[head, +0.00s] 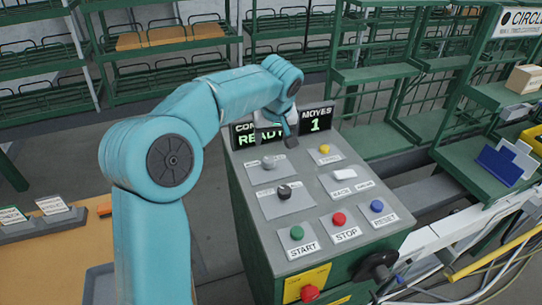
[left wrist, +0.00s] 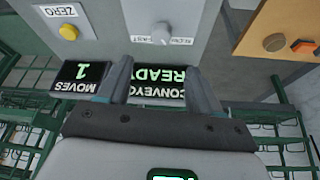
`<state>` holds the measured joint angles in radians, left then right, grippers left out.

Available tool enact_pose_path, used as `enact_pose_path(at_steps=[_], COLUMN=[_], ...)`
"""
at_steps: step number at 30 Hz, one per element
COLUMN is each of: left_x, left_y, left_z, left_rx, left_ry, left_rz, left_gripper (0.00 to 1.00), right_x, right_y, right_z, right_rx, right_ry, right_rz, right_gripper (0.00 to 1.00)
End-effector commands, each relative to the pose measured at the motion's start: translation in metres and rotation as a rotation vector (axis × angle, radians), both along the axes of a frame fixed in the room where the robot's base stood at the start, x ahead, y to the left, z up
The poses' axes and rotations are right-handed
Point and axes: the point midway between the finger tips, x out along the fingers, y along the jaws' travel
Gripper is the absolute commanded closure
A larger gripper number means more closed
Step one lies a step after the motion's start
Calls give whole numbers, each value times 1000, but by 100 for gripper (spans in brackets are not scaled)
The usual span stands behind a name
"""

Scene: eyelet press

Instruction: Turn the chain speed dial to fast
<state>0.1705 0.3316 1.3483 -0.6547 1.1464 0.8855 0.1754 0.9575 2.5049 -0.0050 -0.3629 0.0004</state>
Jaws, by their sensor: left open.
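The console (head: 333,184) has a grey knob (head: 268,162) on its upper left plate and a black knob (head: 284,188) on the plate below. I cannot read where either knob points. My left gripper (head: 289,138) hangs over the far edge of the console, beyond and right of the grey knob. In the left wrist view its fingers (left wrist: 162,85) are apart and empty, clear of the knob. My right gripper is not in view.
Two displays read "CONVEYOR READY" (head: 258,134) and "MOVES 1" (head: 316,120) at the console's far edge, close to my gripper. Yellow (head: 325,149), green (head: 297,232), red (head: 339,219) and blue (head: 377,206) buttons and a white switch (head: 345,175) are nearby. Green racks stand behind.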

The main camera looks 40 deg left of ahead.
Motion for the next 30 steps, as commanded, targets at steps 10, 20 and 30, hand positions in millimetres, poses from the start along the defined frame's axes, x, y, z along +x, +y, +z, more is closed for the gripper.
enact_pose_path(at_steps=[10, 20, 30], left_x=[17, 31, 33], left_y=[26, 39, 39], left_z=[-77, -115, -117], left_rx=[-2, 0, -1], left_ry=[4, 0, -1], left_rz=[1, -1, -2], left_gripper=[35, 35, 48], right_x=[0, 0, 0], right_y=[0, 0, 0], right_z=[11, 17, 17], right_rx=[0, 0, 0], right_ry=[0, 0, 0], right_rz=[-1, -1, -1], right_gripper=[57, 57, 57])
